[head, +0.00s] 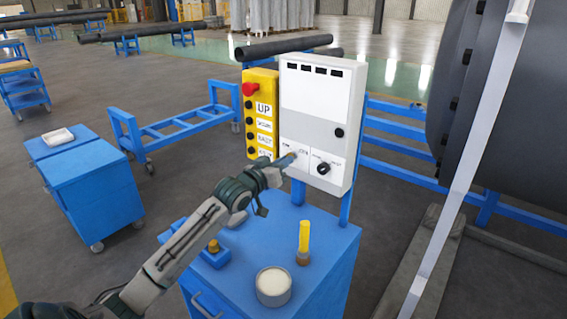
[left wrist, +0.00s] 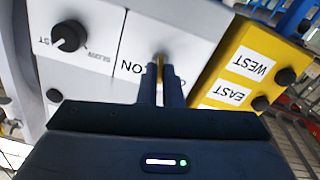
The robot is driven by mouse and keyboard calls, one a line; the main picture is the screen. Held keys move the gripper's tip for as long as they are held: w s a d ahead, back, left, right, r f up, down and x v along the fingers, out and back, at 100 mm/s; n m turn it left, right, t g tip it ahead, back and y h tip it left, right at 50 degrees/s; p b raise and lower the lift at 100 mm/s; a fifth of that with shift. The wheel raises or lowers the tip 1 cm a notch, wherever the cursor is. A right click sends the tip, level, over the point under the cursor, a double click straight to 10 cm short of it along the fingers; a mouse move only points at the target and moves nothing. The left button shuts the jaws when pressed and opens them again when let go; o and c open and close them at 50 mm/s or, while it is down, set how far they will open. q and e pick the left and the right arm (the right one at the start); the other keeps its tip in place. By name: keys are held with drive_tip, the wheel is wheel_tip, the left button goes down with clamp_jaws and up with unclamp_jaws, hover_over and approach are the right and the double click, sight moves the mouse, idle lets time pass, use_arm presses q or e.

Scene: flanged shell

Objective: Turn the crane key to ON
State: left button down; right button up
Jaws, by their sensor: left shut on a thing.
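The white control box (head: 318,105) stands upright behind the blue cabinet. My left gripper (head: 289,160) reaches its lower left panel. In the left wrist view my left gripper (left wrist: 161,72) is shut on the crane key (left wrist: 160,61), a thin brass-coloured piece between the two dark fingertips. The panel's ON label (left wrist: 133,68) shows beside the fingers; the fingers partly cover the other label. The fingers hide most of the key, and I cannot tell its exact angle. My right gripper is in neither view.
A black speed knob (head: 323,168) sits right of the key. The yellow pendant (head: 262,85) with a red button adjoins the box on the left. On the blue cabinet (head: 330,245) stand a yellow-handled tool (head: 304,240) and a round white-topped tin (head: 273,284).

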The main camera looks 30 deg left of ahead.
use_arm(q)
drive_tip(key=m+b, duration=0.2)
drive_tip(key=m, duration=0.9)
drive_tip(key=shift+m, duration=0.3)
idle(0.4)
drive_tip(key=c, duration=1.6)
unclamp_jaws()
drive_tip(key=s+p, duration=0.5)
drive_tip(key=s, duration=0.5)
drive_tip(key=shift+s+a+m, duration=0.3)
drive_tip(key=shift+s+a, duration=0.1)
